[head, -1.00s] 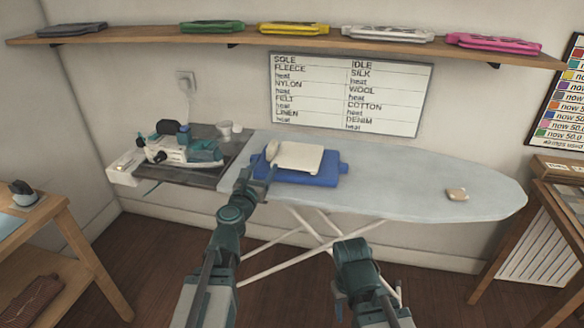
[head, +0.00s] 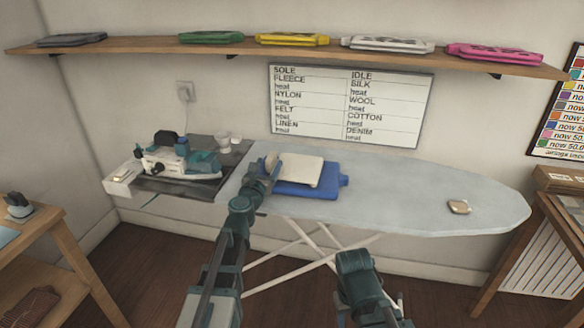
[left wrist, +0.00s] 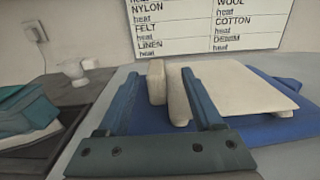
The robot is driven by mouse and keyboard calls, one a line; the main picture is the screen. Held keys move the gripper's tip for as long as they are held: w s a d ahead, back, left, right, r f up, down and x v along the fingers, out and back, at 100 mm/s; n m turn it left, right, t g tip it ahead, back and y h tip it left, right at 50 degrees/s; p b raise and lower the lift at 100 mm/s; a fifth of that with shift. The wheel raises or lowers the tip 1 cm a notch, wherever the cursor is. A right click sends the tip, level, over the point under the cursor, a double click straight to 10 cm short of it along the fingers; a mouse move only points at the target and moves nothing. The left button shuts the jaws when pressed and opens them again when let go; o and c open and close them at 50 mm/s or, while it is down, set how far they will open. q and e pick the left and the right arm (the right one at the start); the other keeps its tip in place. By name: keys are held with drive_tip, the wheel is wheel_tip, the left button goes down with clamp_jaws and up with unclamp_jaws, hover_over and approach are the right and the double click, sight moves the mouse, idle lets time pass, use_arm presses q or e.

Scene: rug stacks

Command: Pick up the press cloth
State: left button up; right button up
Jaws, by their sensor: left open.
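The cream press cloth (head: 299,172) looks like a flat slab with an upright cream block at its left end. It lies over a blue piece (head: 330,189) on the ironing board. In the left wrist view the slab (left wrist: 245,92) is to the right of my jaws and the upright block (left wrist: 157,82) stands between the finger lines. My left gripper (head: 268,167) is open at the left end of the cloth; its two fingers (left wrist: 160,84) are apart. Whether they touch the block I cannot tell.
The pale ironing board (head: 410,190) is clear to the right except for a small tan object (head: 459,207). A shelf (head: 250,49) with several coloured pieces runs above.

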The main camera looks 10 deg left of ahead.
sight(271, 156)
use_arm(q)
drive_tip(key=w, duration=0.5)
drive_tip(key=shift+a+f+b, duration=0.3)
drive_tip(key=shift+f, duration=0.05)
drive_tip(key=shift+w+d, duration=0.1)
drive_tip(key=shift+w, duration=0.1)
drive_tip(key=shift+s, duration=0.15)
clamp_jaws()
